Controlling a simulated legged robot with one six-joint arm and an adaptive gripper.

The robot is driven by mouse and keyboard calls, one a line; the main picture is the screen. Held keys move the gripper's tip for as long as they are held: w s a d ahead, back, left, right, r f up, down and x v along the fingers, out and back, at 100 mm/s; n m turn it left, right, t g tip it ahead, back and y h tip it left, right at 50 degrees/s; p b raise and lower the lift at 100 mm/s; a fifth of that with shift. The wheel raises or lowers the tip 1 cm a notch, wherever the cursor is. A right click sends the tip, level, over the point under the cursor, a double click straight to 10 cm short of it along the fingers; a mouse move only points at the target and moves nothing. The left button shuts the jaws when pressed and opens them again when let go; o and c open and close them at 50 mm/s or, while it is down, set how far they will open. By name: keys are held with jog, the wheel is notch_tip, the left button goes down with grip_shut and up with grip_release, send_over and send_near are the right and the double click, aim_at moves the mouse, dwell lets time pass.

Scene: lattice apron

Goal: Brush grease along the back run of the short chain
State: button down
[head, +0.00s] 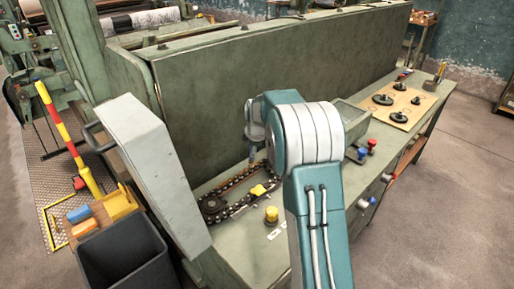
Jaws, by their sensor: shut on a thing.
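The short chain (238,181) is a dark loop with pale links, lying on the green bench top around a dark sprocket (211,204) at its left end. Its back run slants up to the right, close to the tall green panel. My gripper (253,143) is partly hidden by my teal arm. It points down over the right part of the back run, shut on a slim tool, seemingly the grease brush (252,155). The brush is small and mostly hidden; I cannot tell whether its tip touches the chain. My arm covers the chain's right end.
A yellow piece (258,190) sits by the chain and a yellow-capped knob (271,215) in front. An opened grey cover (150,165) stands left; the green panel (250,85) rises behind. A grey tray (352,119) and a board with black wheels (396,103) are right.

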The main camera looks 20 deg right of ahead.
jog(key=s+a, duration=0.2)
jog(key=a, duration=0.6)
jog(key=s+a, duration=0.3)
jog(key=a, duration=0.5)
jog(key=shift+s+a+f, duration=0.15)
jog(key=shift+f, duration=0.1)
dwell(1.1)
notch_tip(320, 180, up, 6)
dwell(0.8)
jog(key=shift+r, duration=0.15)
jog(key=shift+r, duration=1.4)
